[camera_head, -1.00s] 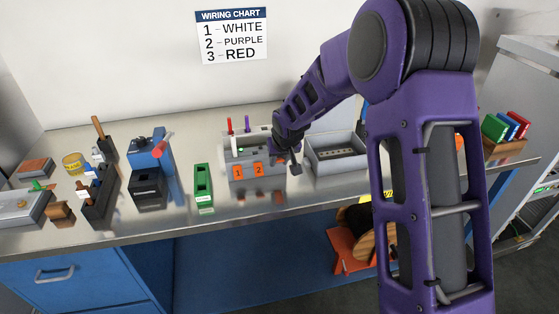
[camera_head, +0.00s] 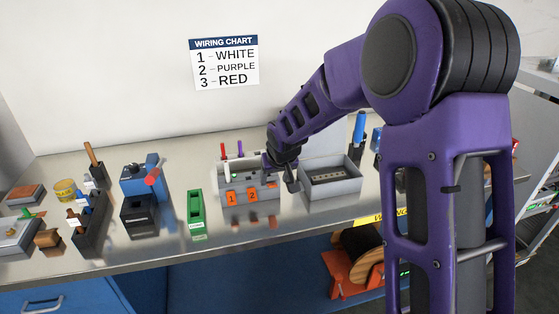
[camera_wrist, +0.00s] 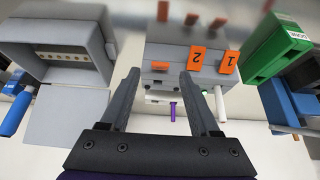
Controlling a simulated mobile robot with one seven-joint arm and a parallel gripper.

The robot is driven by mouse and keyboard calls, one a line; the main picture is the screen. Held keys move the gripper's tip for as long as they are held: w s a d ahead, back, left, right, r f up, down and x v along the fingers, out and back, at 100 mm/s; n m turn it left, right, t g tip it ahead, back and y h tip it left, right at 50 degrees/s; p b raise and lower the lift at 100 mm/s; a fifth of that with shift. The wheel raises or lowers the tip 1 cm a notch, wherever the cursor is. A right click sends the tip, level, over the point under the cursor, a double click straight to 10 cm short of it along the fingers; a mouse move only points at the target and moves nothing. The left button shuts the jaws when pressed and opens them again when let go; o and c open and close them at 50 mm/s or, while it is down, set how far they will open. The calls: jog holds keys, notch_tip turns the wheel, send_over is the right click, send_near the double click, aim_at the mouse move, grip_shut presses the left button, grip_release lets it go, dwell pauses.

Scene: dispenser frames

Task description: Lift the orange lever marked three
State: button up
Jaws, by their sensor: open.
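The grey lever block (camera_head: 224,178) stands on the bench with orange levers one (camera_head: 231,198) and two (camera_head: 252,196) at its front. In the wrist view, which is upside down, levers one (camera_wrist: 228,61) and two (camera_wrist: 196,58) show their numbers. A third orange lever (camera_wrist: 161,66) appears as a thin strip beside lever two, its number not visible. My gripper (camera_head: 290,181) is at the block's right end. In the wrist view my gripper (camera_wrist: 160,76) is open and empty, its fingertips either side of the third lever. Contact cannot be told.
A grey open box (camera_head: 333,190) stands right of the block, close to my gripper. A green device (camera_head: 196,207) stands left. Red and purple wires (camera_head: 240,148) rise behind the block. The wiring chart (camera_head: 224,62) hangs on the wall. The bench front is clear.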

jog(key=v, duration=1.2)
